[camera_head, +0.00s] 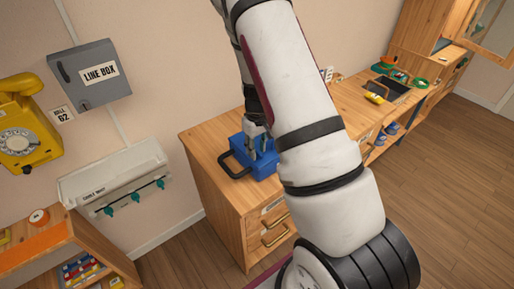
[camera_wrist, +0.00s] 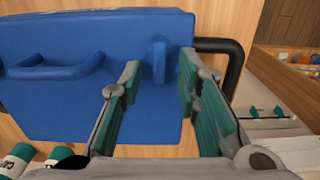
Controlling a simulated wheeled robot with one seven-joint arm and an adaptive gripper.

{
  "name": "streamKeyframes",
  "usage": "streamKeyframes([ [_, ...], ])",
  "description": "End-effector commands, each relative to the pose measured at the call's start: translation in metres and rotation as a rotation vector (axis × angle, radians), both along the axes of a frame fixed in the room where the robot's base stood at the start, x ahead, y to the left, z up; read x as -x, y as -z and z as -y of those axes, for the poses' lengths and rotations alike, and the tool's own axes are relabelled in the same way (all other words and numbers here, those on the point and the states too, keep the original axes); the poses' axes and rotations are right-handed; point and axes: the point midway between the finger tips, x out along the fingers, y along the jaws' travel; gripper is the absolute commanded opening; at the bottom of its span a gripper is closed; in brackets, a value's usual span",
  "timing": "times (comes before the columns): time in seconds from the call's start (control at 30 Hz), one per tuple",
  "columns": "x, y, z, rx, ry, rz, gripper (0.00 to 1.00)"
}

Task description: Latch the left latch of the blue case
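The blue case (camera_head: 264,165) sits on top of the wooden cabinet in the head view, with a black handle loop (camera_head: 235,164) at its left. In the wrist view the case (camera_wrist: 110,35) fills the upper left. A small upright blue latch tab (camera_wrist: 158,60) stands on its face, and a blue raised bar (camera_wrist: 60,70) lies farther left. My gripper (camera_wrist: 159,68) is open, with one teal-padded finger on each side of the tab. Gaps show between the tab and both fingertips. In the head view my gripper (camera_head: 255,134) is at the case, partly hidden by my arm.
The black handle (camera_wrist: 236,60) curves close to the right finger in the wrist view. Teal-capped cylinders (camera_wrist: 60,155) lie at lower left. A grey line box (camera_head: 90,75), yellow phone (camera_head: 25,125) and white rack (camera_head: 115,180) hang on the wall. A workbench extends right.

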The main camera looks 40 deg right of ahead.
Motion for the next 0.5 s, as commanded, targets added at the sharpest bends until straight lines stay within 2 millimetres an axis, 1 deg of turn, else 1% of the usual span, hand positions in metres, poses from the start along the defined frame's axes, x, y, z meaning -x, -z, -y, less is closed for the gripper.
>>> streamKeyframes([
  [0.03,-0.0001,-0.0001,0.0,0.0,0.0,0.0,0.3],
  [0.07,-0.0001,-0.0002,0.0,0.0,0.0,0.0,0.23],
  [0.1,-0.0001,-0.0002,0.0,0.0,0.0,0.0,0.14],
  [0.17,-0.0001,-0.0002,0.0,0.0,0.0,0.0,0.01],
  [0.5,-0.0002,-0.0002,0.0002,0.0,0.012,0.0,0.0],
])
